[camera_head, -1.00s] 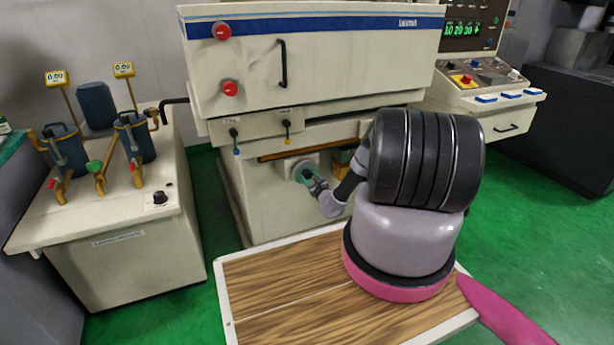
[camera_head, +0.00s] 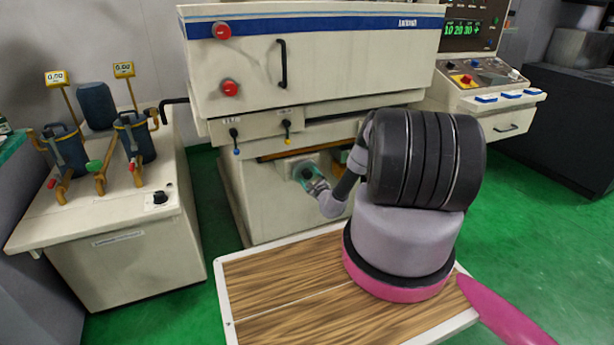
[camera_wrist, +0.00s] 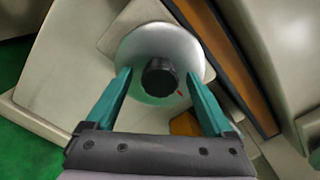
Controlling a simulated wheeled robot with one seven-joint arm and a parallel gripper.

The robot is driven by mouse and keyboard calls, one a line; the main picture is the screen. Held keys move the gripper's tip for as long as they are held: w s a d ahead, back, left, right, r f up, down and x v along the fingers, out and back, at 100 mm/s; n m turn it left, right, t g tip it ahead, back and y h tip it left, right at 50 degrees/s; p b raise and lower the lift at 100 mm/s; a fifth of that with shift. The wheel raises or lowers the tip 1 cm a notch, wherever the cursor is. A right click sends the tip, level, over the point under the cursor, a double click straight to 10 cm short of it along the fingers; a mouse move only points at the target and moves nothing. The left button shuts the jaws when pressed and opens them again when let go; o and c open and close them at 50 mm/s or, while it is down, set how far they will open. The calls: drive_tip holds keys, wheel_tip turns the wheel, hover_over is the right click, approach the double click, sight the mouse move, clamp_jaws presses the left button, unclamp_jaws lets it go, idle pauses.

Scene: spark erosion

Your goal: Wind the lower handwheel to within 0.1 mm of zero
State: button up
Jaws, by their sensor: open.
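The lower handwheel (camera_wrist: 142,50) is a round silver disc with a dark central knob (camera_wrist: 160,76) and a small red mark (camera_wrist: 180,93) beside the knob. It is mounted on the front of the machine base. In the head view the handwheel (camera_head: 305,171) is small and partly hidden by my gripper (camera_head: 311,176). My gripper (camera_wrist: 160,84) is open, with one green finger on each side of the knob, over the wheel's face. I cannot tell whether the fingers touch the wheel. No scale or reading for the wheel is legible.
The cream machine (camera_head: 330,55) stands above the wheel, with two small levers (camera_head: 235,140) on its front. An orange-brown strip (camera_wrist: 235,62) runs close to the right of the wheel. A bench with gauges (camera_head: 125,235) stands at left. Green floor lies between.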

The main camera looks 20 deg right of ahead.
drive_tip(key=s, duration=1)
drive_tip(key=shift+s+d, duration=0.2)
drive_tip(key=shift+s, duration=0.2)
idle(0.4)
